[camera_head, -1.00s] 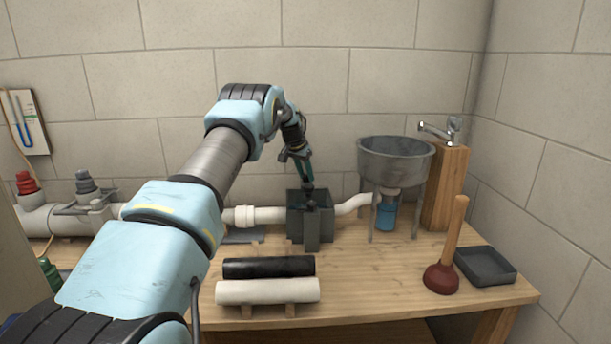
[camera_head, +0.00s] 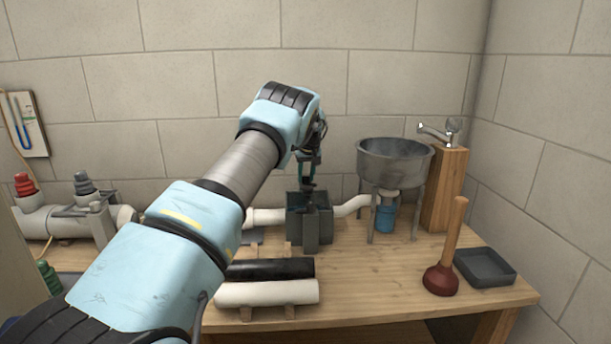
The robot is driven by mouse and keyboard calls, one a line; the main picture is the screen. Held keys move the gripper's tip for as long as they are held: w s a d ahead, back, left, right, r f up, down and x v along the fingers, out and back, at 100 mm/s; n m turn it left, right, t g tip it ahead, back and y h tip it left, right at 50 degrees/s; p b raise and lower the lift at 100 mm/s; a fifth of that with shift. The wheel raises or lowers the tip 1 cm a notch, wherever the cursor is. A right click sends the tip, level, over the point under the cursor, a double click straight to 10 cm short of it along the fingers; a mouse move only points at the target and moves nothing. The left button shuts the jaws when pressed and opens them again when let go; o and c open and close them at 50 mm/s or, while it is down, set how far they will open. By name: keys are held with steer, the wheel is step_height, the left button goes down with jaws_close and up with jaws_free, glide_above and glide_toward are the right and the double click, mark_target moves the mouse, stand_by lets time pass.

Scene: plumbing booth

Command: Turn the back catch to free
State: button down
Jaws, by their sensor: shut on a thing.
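The dark grey box (camera_head: 296,226) stands on the bench between two lengths of white pipe. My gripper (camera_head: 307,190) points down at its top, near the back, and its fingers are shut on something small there. That is where the back catch sits, but the catch is too small and too covered by the fingers to show its angle. A narrow grey upright piece stands at the box's front.
A steel funnel basin (camera_head: 394,165) on legs stands just right, with a tap on a wooden post (camera_head: 445,190) behind. A plunger (camera_head: 446,260) and a dark tray (camera_head: 485,267) are at the right. Black and white pipes (camera_head: 267,293) lie in front. Bench between is clear.

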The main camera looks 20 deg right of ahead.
steer(key=n+y+p, duration=0.1)
steer(key=n, duration=0.3)
steer(key=shift+y+p, duration=0.3)
steer(key=shift+d+r+n+g+y+p, duration=0.1)
steer(key=shift+d+n+g+y+p, duration=0.15)
steer(key=shift+n+p, duration=0.75)
steer(key=shift+s+a+f+p, duration=0.1)
steer(key=shift+f+p, duration=0.1)
steer(key=shift+p, duration=0.5)
steer(key=c, duration=0.5)
jaws_free()
steer(key=shift+r, duration=0.1)
